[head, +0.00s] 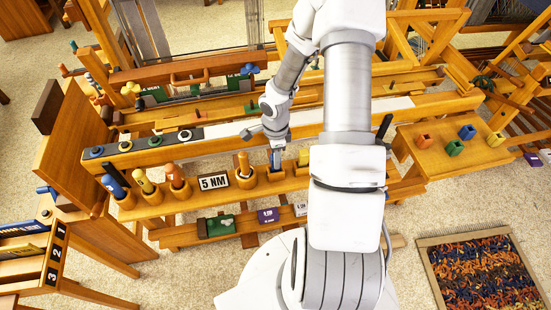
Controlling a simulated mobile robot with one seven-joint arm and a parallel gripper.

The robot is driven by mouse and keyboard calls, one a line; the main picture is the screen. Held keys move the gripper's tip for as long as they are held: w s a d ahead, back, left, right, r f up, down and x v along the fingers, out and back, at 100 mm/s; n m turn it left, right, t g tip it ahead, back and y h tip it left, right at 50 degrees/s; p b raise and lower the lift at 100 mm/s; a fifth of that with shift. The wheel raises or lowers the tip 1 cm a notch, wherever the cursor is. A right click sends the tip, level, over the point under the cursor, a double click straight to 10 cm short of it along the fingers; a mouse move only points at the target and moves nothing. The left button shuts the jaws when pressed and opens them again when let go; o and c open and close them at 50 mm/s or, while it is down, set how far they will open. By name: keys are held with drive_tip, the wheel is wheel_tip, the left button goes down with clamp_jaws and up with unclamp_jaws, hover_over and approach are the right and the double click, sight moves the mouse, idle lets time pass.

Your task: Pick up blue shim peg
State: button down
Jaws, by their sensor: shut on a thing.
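My gripper (276,152) points down over the front rail of the loom, in the middle of the head view. It is shut on a narrow blue piece, which I take as the blue shim peg (276,160). The peg is upright, with its lower end at the mouth of a round wooden cup (275,174). I cannot tell whether its lower end is still inside the cup. The fingertips are small here and partly hide the peg's top.
Left along the rail, blue (113,186), yellow (144,181) and orange (176,177) handles stand in cups, beside a "5 NM" sign (214,182). A wooden side shelf (440,160) at right holds coloured blocks. A tray of scraps (485,272) lies on the floor.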

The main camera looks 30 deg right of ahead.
wheel_tip(320, 180, up, 4)
drive_tip(key=shift+r, duration=0.1)
drive_tip(key=s+d+r+p, duration=0.1)
drive_tip(key=s+d+r, duration=0.5)
drive_tip(key=s+d, duration=0.2)
drive_tip(key=shift+s+r, duration=0.3)
drive_tip(key=shift+s, duration=0.05)
drive_tip(key=shift+s+a, duration=0.1)
